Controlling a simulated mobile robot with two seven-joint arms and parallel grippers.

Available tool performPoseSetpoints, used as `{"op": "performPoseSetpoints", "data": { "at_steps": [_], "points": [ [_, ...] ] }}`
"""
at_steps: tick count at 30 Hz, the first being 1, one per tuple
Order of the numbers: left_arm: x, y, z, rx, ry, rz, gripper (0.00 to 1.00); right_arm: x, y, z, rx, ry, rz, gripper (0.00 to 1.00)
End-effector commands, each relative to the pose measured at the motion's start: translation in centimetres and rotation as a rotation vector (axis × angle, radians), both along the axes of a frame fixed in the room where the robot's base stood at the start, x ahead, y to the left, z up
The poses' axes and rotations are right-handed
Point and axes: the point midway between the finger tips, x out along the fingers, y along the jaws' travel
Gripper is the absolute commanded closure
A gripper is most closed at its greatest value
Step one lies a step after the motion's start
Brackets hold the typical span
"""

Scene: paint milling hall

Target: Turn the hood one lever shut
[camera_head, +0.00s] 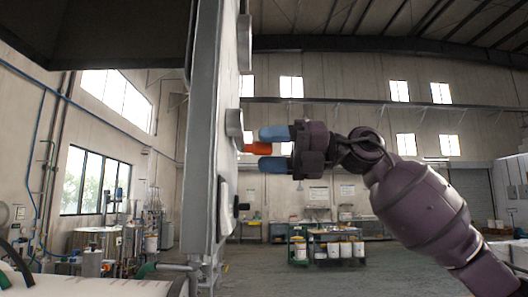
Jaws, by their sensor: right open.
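An orange lever (257,148) sticks out to the right from the tall grey panel (205,130), which I see nearly edge-on. My right gripper (273,149) comes in from the right with its blue fingertips apart, one above and one below the lever's outer end. The lever's end shows in the gap between them. I cannot tell whether either finger touches it. A round metal fitting (234,123) sits on the panel just above the lever. My left gripper is not in view.
A black knob (241,206) juts from the panel below the lever. A dark hood (95,30) overhangs the upper left. A bench (336,236) with white buckets stands far back, with open floor before it. Drums and pipes fill the lower left.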

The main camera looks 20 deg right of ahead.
Motion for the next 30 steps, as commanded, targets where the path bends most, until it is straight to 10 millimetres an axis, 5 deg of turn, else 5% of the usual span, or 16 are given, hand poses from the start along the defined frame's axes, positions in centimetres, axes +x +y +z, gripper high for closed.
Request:
{"op": "performPoseSetpoints", "data": {
  "at_steps": [15,30],
  "points": [
    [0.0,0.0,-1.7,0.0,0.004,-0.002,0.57,-2.3,-8.1,-0.2,-0.001,0.003,-0.002,0.48],
    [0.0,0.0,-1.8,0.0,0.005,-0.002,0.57,-2.6,-9.1,-0.1,-0.002,0.002,0.001,0.48]
  ]
}}
